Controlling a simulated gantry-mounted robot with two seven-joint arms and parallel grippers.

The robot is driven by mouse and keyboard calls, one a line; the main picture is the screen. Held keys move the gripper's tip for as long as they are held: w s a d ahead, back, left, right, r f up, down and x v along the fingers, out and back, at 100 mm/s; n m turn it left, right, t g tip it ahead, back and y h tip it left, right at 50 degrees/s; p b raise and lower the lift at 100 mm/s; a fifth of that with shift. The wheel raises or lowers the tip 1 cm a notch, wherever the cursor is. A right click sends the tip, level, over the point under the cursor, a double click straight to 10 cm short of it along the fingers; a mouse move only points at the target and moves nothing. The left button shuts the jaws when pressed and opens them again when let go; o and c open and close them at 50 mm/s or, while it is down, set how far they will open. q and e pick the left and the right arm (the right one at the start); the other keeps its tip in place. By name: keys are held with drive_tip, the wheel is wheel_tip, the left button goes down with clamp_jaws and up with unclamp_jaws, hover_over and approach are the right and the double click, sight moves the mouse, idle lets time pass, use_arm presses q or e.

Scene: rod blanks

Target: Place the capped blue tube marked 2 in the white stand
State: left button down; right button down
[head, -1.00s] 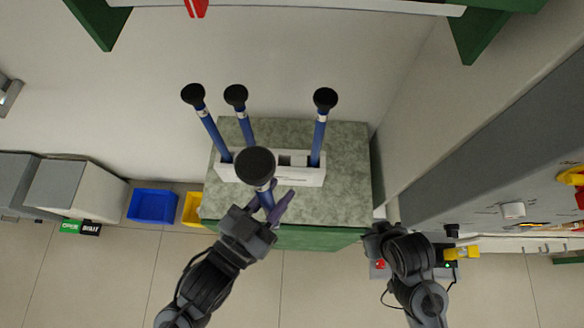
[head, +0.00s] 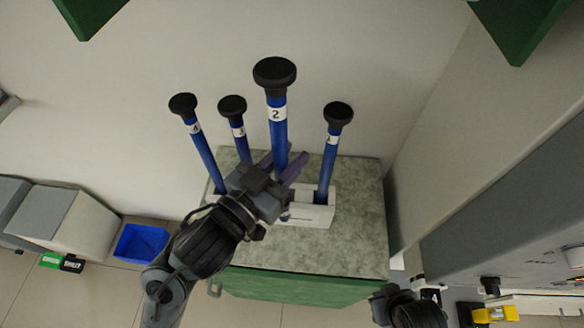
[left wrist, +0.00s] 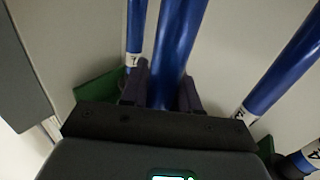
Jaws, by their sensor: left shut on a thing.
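The capped blue tube marked 2 (head: 278,118) stands nearly upright in the head view, black cap on top. My left gripper (head: 285,168) is shut on it over the white stand (head: 312,214). The tube also shows between the fingers in the left wrist view (left wrist: 175,50). Its lower end is hidden by my gripper, so I cannot tell whether it is in the stand. Other capped blue tubes stand in the stand: two on the left (head: 203,150) (head: 240,140) and one on the right (head: 328,155). My right gripper is not clearly visible; only part of the right arm shows.
The stand is on a green-grey speckled cabinet top (head: 350,235) against a wall. Free surface lies in front and right of the stand. A blue bin (head: 140,245) is on the floor at left. A grey machine stands at right.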

use_arm(q)
drive_tip(key=w, duration=0.6)
wheel_tip(320, 180, down, 12)
drive_tip(key=b, duration=0.3)
drive_tip(key=shift+w+d+r, duration=0.25)
drive_tip(key=shift+d, duration=0.2)
drive_tip(key=c, duration=0.8)
unclamp_jaws()
drive_tip(key=shift+f, duration=0.15)
